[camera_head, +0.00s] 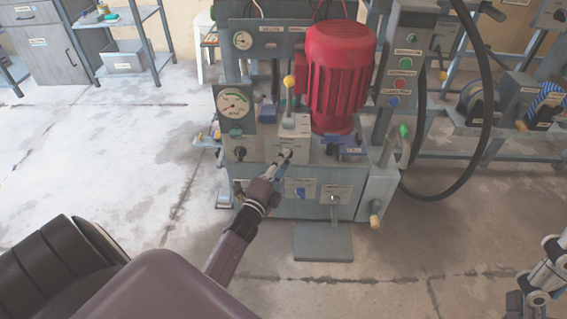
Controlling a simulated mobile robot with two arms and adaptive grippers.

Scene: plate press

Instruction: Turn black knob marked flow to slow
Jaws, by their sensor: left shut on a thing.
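The press machine (268,207) stands in the middle of the head view. My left gripper (285,156) reaches its front panel below the yellow-tipped lever (289,83). It is shut on a small dark knob, which the fingers mostly hide. Another black knob (240,153) shows on the panel to the left, apart from the gripper. The labels are too small to read, so I cannot tell which knob is marked flow. My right gripper (540,281) is at the bottom right, partly cut off, away from the machine; its opening is unclear.
A large red motor (338,75) stands above the panel. A round gauge (233,103) is at the left. A blue knob (299,193) and a switch (334,200) sit lower. A black hose (484,100) loops at the right. The floor at left is clear.

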